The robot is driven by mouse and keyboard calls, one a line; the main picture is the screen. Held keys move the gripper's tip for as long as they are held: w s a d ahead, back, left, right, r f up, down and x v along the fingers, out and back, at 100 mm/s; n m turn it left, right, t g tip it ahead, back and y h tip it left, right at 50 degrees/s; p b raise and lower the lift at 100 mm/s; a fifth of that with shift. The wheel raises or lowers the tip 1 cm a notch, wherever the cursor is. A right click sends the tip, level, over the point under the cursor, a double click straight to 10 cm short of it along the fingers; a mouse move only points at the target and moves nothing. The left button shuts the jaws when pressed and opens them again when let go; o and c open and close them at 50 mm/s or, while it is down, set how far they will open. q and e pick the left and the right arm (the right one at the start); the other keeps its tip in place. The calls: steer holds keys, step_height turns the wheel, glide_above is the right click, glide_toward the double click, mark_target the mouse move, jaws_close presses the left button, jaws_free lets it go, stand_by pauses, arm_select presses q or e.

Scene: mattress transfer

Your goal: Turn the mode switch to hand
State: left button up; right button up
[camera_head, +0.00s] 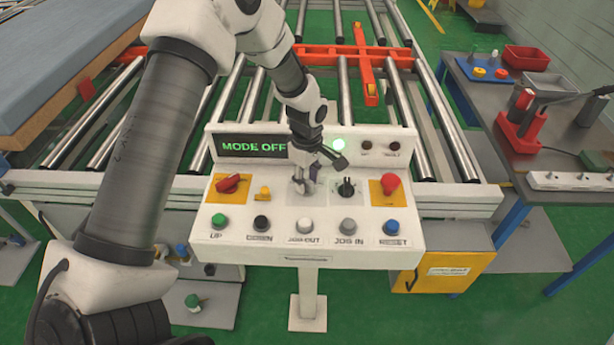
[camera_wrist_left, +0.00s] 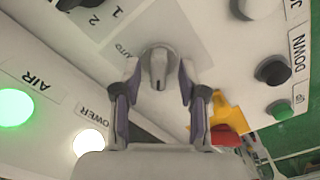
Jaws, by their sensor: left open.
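The control panel (camera_head: 310,258) has a green display (camera_head: 254,147) reading MODE OFF. The mode switch (camera_wrist_left: 158,68) is a grey rounded knob on a grey plate; AUTO is printed beside it, and I cannot read a HAND label. My left gripper (camera_head: 304,182) is down at the panel, over that plate, and hides most of the knob in the head view. In the wrist view my left gripper (camera_wrist_left: 158,86) has its fingers apart, one on each side of the knob. I cannot tell whether they touch it. My right gripper is not in view.
Close by are a red rotary switch (camera_head: 228,184), a small yellow part (camera_head: 264,193), a black selector (camera_head: 346,188) and a red button (camera_head: 390,183). A row of push buttons (camera_head: 304,225) lies in front. Rollers stand behind, a mattress (camera_head: 70,50) at left.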

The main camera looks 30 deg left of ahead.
arm_select(q)
steer(key=shift+w+a+f, duration=0.2)
steer(key=shift+w+f, duration=0.05)
steer(key=shift+f, duration=0.4)
steer(key=shift+s+d+r, duration=0.15)
steer(key=shift+s+r, duration=0.05)
steer(key=shift+c, duration=1)
steer(key=shift+s+r, duration=0.1)
steer(key=c, duration=0.5)
jaws_close()
steer(key=shift+m, duration=0.3)
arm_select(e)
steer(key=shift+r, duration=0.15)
arm_select(q)
steer(key=m+p, duration=0.1)
steer(key=m, duration=0.3)
steer(key=m+p, duration=0.1)
steer(key=m, duration=0.4)
steer(key=shift+s, duration=0.1)
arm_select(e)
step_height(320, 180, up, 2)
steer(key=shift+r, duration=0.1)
arm_select(q)
steer(key=shift+f+m, duration=0.2)
steer(key=shift+m, duration=0.1)
